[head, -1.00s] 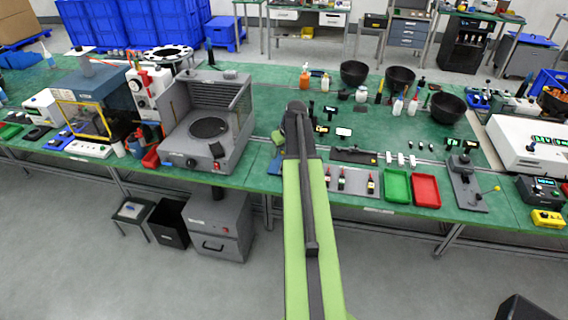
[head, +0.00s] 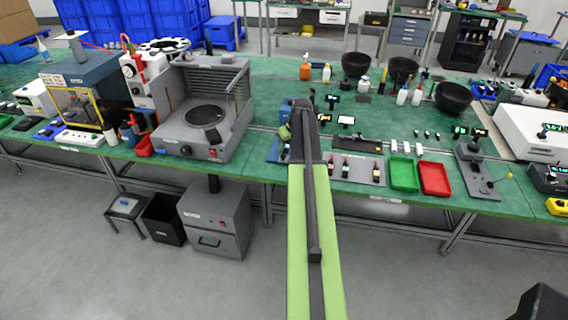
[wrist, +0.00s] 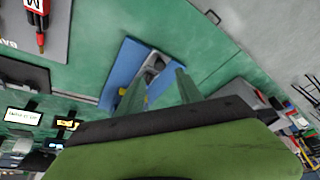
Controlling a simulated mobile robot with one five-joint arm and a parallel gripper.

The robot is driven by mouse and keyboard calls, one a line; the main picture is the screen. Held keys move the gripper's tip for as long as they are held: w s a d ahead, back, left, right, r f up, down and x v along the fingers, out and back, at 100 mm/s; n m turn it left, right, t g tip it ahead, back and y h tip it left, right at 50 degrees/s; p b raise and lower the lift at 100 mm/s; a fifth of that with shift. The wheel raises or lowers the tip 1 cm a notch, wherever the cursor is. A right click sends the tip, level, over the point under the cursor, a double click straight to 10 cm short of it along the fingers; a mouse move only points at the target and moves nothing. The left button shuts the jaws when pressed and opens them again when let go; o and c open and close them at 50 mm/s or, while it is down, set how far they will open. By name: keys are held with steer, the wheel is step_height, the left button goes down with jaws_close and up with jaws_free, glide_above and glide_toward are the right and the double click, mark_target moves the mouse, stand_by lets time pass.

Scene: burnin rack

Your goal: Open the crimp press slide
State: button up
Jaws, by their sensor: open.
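A small blue-based fixture (head: 273,149) on the green bench is partly hidden behind my arm in the head view. In the wrist view its blue plate (wrist: 120,72) carries a grey metal part (wrist: 153,66) and a small yellow spot. I cannot tell for certain that this is the crimp press, nor how its slide stands. My gripper (wrist: 160,88) is open, its two fingers apart and pointing toward the fixture. The left finger overlaps the blue plate in the picture; the right one is beside it. Nothing is seen between the fingertips, and contact is unclear. My arm hides the fingertips in the head view.
A grey mesh-backed machine (head: 205,110) stands left of my arm. Right of it are a grey tool plate (head: 350,171), a green tray (head: 404,173), a red tray (head: 434,178) and a lever fixture (head: 477,172). Black bowls (head: 403,69) stand behind. Floor in front is clear.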

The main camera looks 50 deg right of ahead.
mark_target(283, 155)
steer(key=b+x, duration=0.3)
steer(key=x, duration=0.3)
steer(key=shift+b, duration=0.4)
steer(key=shift+r, duration=0.15)
steer(key=shift+c, duration=0.2)
jaws_close()
steer(key=shift+a, duration=0.1)
stand_by(0.4)
